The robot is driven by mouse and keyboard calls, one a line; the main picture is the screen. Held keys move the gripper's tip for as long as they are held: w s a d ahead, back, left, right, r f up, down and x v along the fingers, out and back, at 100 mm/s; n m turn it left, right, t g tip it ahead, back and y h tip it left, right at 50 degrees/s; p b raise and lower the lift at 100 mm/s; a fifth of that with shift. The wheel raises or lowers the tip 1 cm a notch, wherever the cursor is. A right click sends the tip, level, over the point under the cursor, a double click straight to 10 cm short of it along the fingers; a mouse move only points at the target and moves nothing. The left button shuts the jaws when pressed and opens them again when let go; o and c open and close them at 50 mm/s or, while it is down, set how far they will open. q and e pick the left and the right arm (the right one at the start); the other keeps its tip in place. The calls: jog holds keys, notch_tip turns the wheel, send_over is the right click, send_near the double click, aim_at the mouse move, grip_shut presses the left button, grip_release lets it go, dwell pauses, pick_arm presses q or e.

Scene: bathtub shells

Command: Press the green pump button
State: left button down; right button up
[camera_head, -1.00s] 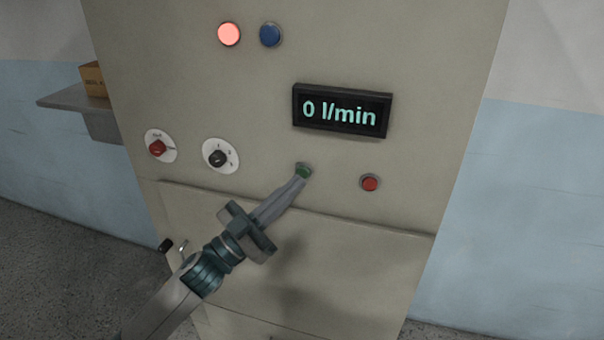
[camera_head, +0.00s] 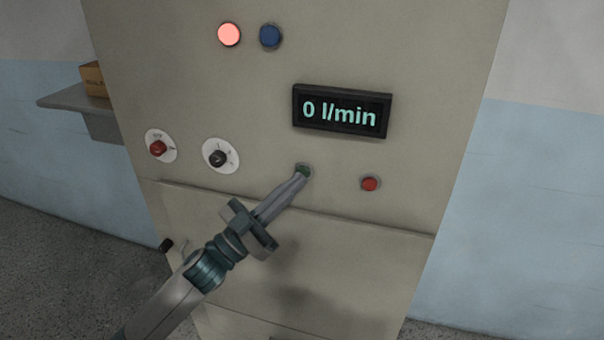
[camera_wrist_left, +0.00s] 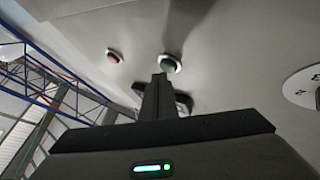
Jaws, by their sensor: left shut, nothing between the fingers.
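The green pump button (camera_head: 303,170) is on the beige cabinet panel, below the display (camera_head: 342,111), which reads "0 l/min". In the left wrist view the button (camera_wrist_left: 170,65) shows as a dark green disc in a pale ring, just beyond my fingertips. My left gripper (camera_head: 301,178) is shut and empty. Its tips are at the lower edge of the button and cover part of it in the head view. In the left wrist view the gripper (camera_wrist_left: 159,78) points at the button; I cannot tell whether it touches. My right gripper is not in view.
A red button (camera_head: 370,184) sits to the right of the green one. A red knob (camera_head: 157,148) and a black knob (camera_head: 218,158) are to the left. A lit red lamp (camera_head: 229,34) and a blue lamp (camera_head: 270,35) are above. A shelf (camera_head: 75,102) holds a box (camera_head: 93,79).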

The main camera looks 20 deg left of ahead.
pick_arm(q)
jog(key=shift+w, duration=0.4)
dwell(0.5)
jog(key=shift+s, duration=0.15)
jog(key=shift+s+p, duration=0.3)
jog(key=shift+s, duration=0.35)
dwell(0.4)
jog(key=shift+s+a+p, duration=0.1)
jog(key=shift+s+p, duration=0.45)
jog(key=shift+s, duration=1.95)
jog(key=shift+f, duration=0.1)
